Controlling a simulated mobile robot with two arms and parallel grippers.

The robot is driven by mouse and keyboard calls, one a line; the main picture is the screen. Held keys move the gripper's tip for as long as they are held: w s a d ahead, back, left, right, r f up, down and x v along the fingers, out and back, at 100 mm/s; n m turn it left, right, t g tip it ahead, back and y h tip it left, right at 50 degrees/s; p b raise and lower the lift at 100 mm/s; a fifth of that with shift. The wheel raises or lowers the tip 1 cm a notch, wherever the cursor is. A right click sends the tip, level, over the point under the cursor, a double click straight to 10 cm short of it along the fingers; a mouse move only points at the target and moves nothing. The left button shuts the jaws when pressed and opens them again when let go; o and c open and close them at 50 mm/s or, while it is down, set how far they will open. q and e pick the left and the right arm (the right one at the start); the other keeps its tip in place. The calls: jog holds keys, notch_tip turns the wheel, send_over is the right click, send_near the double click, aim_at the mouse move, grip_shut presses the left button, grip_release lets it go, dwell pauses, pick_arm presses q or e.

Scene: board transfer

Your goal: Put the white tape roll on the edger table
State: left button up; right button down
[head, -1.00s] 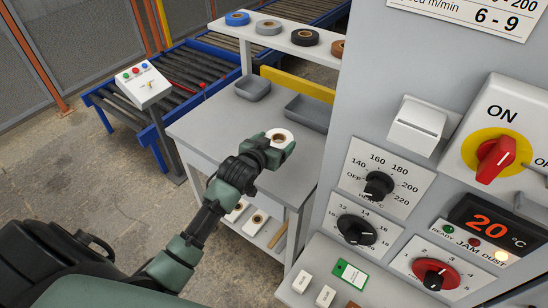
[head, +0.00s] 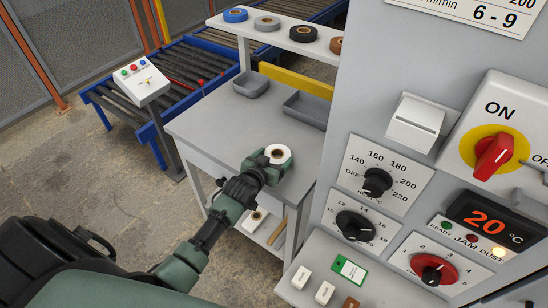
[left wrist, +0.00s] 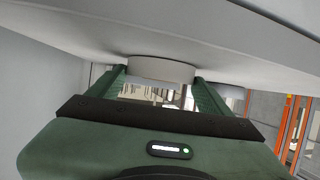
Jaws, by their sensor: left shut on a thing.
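The white tape roll (head: 279,151) is held between the fingers of my left gripper (head: 276,158), over the near part of the grey table (head: 210,125). Its brown core shows from above. The left wrist view also shows the roll (left wrist: 160,70) between the two green fingers. A pale flat surface lies right along the roll there; I cannot tell whether they touch. The grey machine's ledge (head: 385,296) is at the lower right. No label shows which surface is the edger table. My right gripper is not in view.
Two grey trays (head: 252,84) (head: 304,109) stand toward the table's back. A raised shelf (head: 285,39) holds several coloured rolls. A roll (head: 257,217) lies on the lower shelf. White blocks (head: 324,292) and a green card (head: 350,269) lie on the ledge. The machine panel rises at the right.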

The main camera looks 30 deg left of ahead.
pick_arm(q)
jog(key=o, duration=1.4)
jog(key=shift+r, duration=0.15)
jog(key=v, duration=1.2)
jog(key=shift+b, duration=0.3)
